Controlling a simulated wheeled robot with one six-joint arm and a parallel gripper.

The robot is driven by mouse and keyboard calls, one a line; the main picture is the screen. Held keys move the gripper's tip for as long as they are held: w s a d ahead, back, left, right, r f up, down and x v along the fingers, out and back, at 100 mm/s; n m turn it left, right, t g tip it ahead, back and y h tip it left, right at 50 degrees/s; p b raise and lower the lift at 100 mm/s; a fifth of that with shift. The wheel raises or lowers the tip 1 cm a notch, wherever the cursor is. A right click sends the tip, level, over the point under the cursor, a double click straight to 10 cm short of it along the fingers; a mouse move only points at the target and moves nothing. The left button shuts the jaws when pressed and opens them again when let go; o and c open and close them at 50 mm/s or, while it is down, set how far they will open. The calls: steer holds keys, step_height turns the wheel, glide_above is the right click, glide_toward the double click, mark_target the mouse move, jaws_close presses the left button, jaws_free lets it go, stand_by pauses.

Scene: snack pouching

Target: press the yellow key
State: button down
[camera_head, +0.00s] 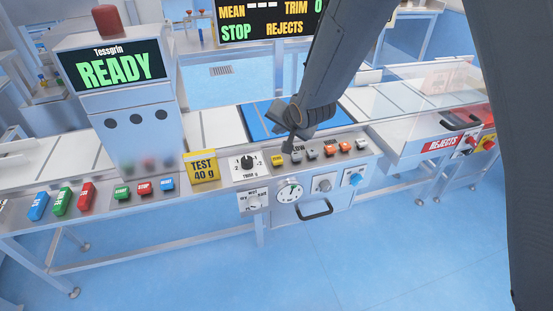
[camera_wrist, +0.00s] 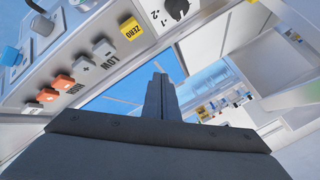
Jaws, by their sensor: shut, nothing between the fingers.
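The yellow key, marked ZERO (camera_wrist: 131,29), is on the sloped key panel, at the top of the wrist view. It also shows in the head view (camera_head: 277,160), at the left end of a row of grey and orange keys. My gripper (camera_head: 288,148) is shut and empty, with its tip just right of the yellow key in the head view, near the LOW key. I cannot tell whether the tip touches the panel. In the wrist view my closed fingers (camera_wrist: 160,84) show below the yellow key and apart from it in the picture.
A grey key (camera_wrist: 103,48) sits beside the yellow one, with orange keys (camera_wrist: 47,95) further along. A black dial (camera_head: 246,162) is left of the yellow key. A yellow TEST 40 g block (camera_head: 203,168) stands further left. A blue belt section (camera_head: 262,124) lies behind the panel.

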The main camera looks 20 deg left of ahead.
mark_target(278, 161)
steer(key=shift+f+b, duration=3)
steer(key=shift+f, duration=1.35)
steer(key=shift+f, duration=0.4)
steer(key=shift+f+b, duration=0.45)
steer(key=shift+f, duration=0.1)
steer(key=shift+r, duration=0.2)
steer(key=shift+r+p, duration=0.7)
steer(key=shift+r, duration=0.05)
steer(key=shift+r+p, duration=1.8)
steer(key=shift+r, duration=0.75)
